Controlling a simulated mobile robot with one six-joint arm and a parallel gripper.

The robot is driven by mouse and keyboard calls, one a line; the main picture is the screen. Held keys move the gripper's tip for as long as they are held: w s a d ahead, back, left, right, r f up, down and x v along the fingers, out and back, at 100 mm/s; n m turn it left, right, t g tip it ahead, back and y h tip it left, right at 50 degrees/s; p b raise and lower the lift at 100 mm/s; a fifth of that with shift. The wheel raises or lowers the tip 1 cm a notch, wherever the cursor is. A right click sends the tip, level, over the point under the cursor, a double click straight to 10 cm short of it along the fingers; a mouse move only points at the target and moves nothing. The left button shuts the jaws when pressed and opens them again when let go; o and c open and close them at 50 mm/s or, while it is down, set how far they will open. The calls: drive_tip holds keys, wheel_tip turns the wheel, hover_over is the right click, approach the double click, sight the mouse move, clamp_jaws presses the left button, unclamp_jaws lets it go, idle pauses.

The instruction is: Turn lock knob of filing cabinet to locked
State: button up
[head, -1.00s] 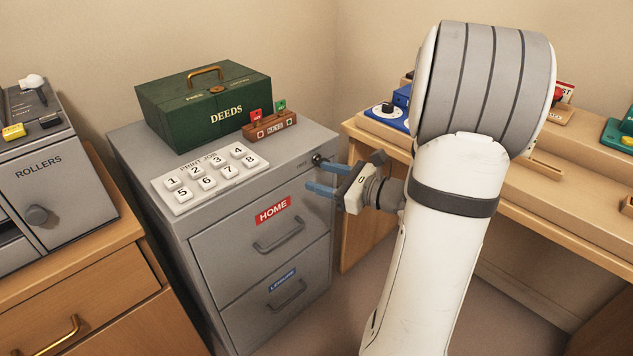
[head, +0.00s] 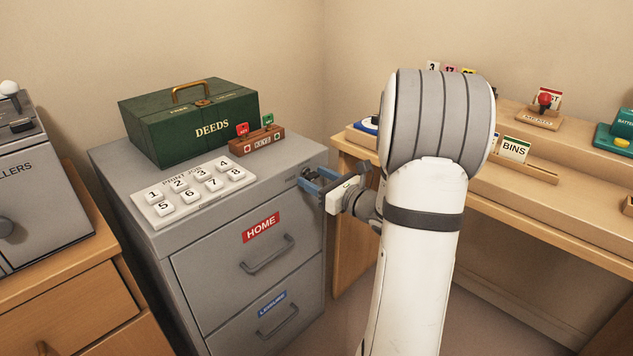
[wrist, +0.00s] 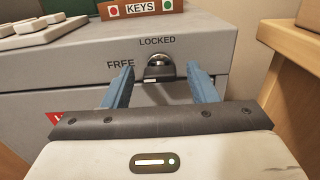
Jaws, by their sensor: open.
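The grey filing cabinet (head: 215,240) stands left of my arm, with a red HOME label on its upper drawer. Its lock knob (wrist: 159,66) is a small dark and metal knob high on the front face, right under the word LOCKED. The word FREE is printed to the knob's left. My gripper (wrist: 162,75) is open, with one blue finger on each side of the knob and a visible gap to each. In the head view my gripper (head: 312,182) is at the cabinet's upper right front, and its fingers mostly cover the knob there.
A green DEEDS box (head: 190,125), a red-and-green KEYS holder (head: 257,141) and a numbered PRINT JOB pad (head: 193,193) sit on the cabinet top. A wooden desk (head: 350,165) stands close on the right. A wooden drawer unit (head: 75,290) is at the left.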

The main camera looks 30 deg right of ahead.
drive_tip(key=c, duration=1)
drive_tip(key=shift+r+p, duration=0.1)
drive_tip(key=shift+p, duration=0.3)
drive_tip(key=m+p, duration=0.3)
drive_tip(key=p, duration=0.1)
drive_tip(key=shift+r+m+p, duration=0.15)
drive_tip(key=shift+m+p, duration=0.2)
drive_tip(key=shift+m, duration=0.05)
drive_tip(key=m+p, duration=0.5)
drive_tip(key=p, duration=0.2)
drive_tip(key=m+p, duration=0.5)
drive_tip(key=p, duration=0.1)
drive_tip(key=shift+m+p, duration=0.35)
drive_tip(key=shift+m, duration=0.05)
drive_tip(key=m+p, duration=0.3)
drive_tip(key=shift+f, duration=0.25)
drive_tip(key=shift+m+p, duration=0.3)
